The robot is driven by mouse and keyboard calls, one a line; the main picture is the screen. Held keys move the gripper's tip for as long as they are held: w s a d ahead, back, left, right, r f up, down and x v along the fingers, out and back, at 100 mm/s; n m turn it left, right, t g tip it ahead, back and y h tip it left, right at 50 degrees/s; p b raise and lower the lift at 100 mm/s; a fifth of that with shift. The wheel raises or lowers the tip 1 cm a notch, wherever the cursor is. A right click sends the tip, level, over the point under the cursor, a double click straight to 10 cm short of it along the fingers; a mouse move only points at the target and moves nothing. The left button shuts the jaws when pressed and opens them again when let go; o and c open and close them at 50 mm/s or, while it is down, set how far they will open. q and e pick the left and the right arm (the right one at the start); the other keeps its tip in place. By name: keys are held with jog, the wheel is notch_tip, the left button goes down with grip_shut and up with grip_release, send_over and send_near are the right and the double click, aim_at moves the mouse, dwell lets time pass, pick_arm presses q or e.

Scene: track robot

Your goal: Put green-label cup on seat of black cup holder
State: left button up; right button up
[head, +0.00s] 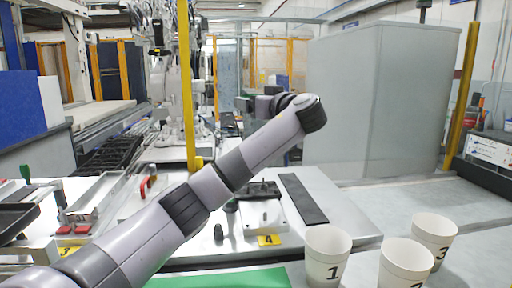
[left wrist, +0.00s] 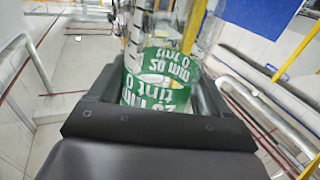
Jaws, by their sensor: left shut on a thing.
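In the left wrist view, a clear cup with a green label (left wrist: 157,88) and white lettering, which reads upside down, sits between the black fingers of my left gripper (left wrist: 158,92). The gripper is shut on the cup; its dark front edge hides part of the cup. In the head view, my left arm crosses from lower left to centre, and my left gripper (head: 250,103) shows small and dark behind the elbow. The cup is hard to make out there. I cannot identify a black cup holder in either view. My right gripper is out of view.
White paper cups numbered 1 (head: 327,252), 2 (head: 405,262) and 3 (head: 433,238) stand at the lower right. A green mat (head: 225,279) lies at the front. A yellow post (head: 188,90) rises behind my arm. A grey cabinet (head: 385,100) stands at right.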

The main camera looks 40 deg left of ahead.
pick_arm(q)
notch_tip(320, 180, down, 10)
jog(key=shift+f+p, duration=0.1)
jog(key=shift+p, duration=0.55)
jog(key=shift+f, duration=0.25)
jog(key=shift+f, duration=0.15)
jog(key=o, duration=1.3)
jog(key=shift+r, duration=0.25)
jog(key=shift+b+v, duration=1.05)
jog(key=shift+v, duration=2.75)
